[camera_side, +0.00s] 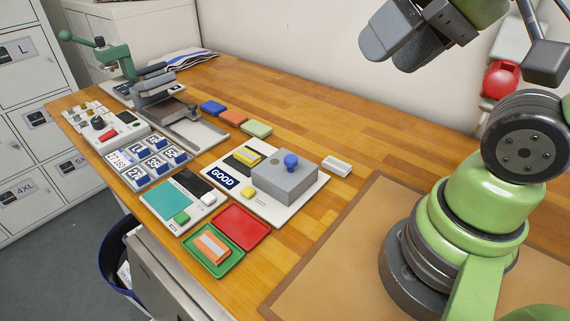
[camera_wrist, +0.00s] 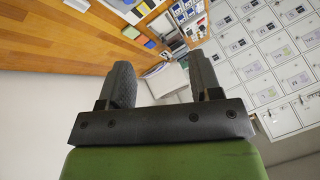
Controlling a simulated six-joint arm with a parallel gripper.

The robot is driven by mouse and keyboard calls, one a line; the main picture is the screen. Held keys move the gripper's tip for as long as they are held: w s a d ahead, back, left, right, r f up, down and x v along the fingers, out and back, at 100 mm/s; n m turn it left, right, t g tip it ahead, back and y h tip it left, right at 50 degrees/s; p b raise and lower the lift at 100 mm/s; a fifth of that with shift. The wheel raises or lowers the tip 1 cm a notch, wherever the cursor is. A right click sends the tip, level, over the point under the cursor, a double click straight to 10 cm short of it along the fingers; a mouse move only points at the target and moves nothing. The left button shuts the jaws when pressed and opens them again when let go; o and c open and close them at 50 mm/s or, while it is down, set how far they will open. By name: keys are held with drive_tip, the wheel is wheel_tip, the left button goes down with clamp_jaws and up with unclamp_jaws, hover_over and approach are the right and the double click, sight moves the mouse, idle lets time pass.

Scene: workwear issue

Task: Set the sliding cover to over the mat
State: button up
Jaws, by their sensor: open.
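The sliding cover appears to be the grey box (camera_side: 285,180) with a blue knob (camera_side: 291,160) on top. It sits at the right part of a white base board (camera_side: 268,213). Left of it on the board are a dark patch (camera_side: 234,163), a yellow bar (camera_side: 247,155) and a "GOOD" label (camera_side: 222,178). The dark patch may be the mat; I cannot tell, and whatever is under the box is hidden. My gripper (camera_side: 388,55) is open and empty, high above the table and well apart from the cover. Its two spread fingers also show in the wrist view (camera_wrist: 162,78).
A teal pad unit (camera_side: 178,196), a red tray (camera_side: 241,226) and a green tray (camera_side: 213,266) holding an orange block stand in front. A press (camera_side: 160,95) and number tiles (camera_side: 154,163) are left. A white block (camera_side: 336,165) lies right of the board.

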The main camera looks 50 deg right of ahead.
drive_tip(key=shift+c, duration=0.3)
drive_tip(key=n+g+h, duration=0.2)
drive_tip(key=n+g, duration=0.5)
drive_tip(key=n, duration=0.6)
hover_over(291, 157)
wheel_tip(291, 157, down, 15)
wheel_tip(291, 157, down, 10)
drive_tip(key=shift+r, duration=0.2)
